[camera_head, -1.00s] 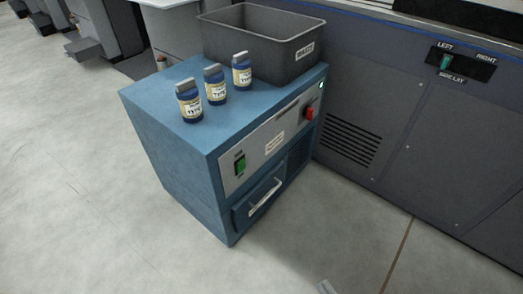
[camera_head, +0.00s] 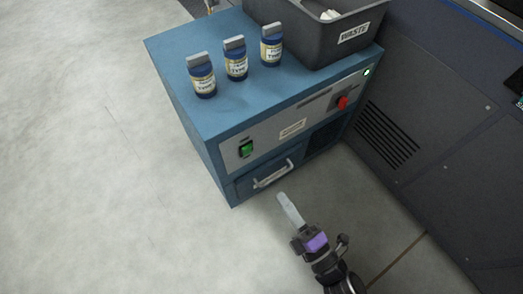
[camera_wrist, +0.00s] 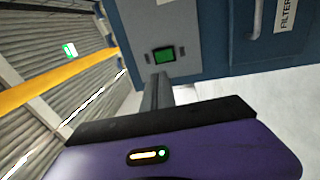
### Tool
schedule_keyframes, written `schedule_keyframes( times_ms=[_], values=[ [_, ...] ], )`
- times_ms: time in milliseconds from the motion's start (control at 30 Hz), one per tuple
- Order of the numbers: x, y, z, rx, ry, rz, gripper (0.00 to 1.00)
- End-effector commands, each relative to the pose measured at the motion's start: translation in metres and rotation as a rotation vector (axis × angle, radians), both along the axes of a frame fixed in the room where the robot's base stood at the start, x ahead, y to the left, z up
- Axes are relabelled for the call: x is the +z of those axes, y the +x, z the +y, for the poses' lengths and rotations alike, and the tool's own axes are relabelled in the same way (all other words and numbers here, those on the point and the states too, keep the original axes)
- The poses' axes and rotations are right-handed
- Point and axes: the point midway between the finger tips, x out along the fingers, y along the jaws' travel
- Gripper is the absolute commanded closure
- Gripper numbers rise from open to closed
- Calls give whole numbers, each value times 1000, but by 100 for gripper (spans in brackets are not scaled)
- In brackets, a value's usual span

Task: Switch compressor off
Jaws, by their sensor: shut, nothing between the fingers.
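The blue compressor cabinet (camera_head: 222,115) stands on the floor in the head view, with a grey front panel. A green rocker switch (camera_head: 246,149) sits at the panel's left end, and a red knob (camera_head: 342,103) is toward the right. A small green light (camera_head: 366,72) glows at the upper right corner. My gripper (camera_head: 284,199) is shut and empty, in front of the cabinet and below the panel, apart from it. In the wrist view the green switch (camera_wrist: 164,55) is just beyond the shut fingers (camera_wrist: 158,85); the contact gap cannot be judged.
A drawer handle (camera_head: 273,174) juts out below the panel. A dark machine wall (camera_head: 440,130) is on the right. The floor (camera_head: 90,170) at left is clear.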

Motion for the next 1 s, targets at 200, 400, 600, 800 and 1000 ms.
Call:
schedule_keyframes(
  times_ms=[200, 400, 600, 800, 1000],
  values=[
    [1, 0, 0, -3, -10, -9, 100],
    [1, 1, 0, -2, -9, -8, 100],
    [3, 17, 11, -1, -7, -11, 100],
    [7, 48, 33, -1, -7, -12, 100],
    [12, 81, 54, -2, -6, -12, 100]
  ],
)
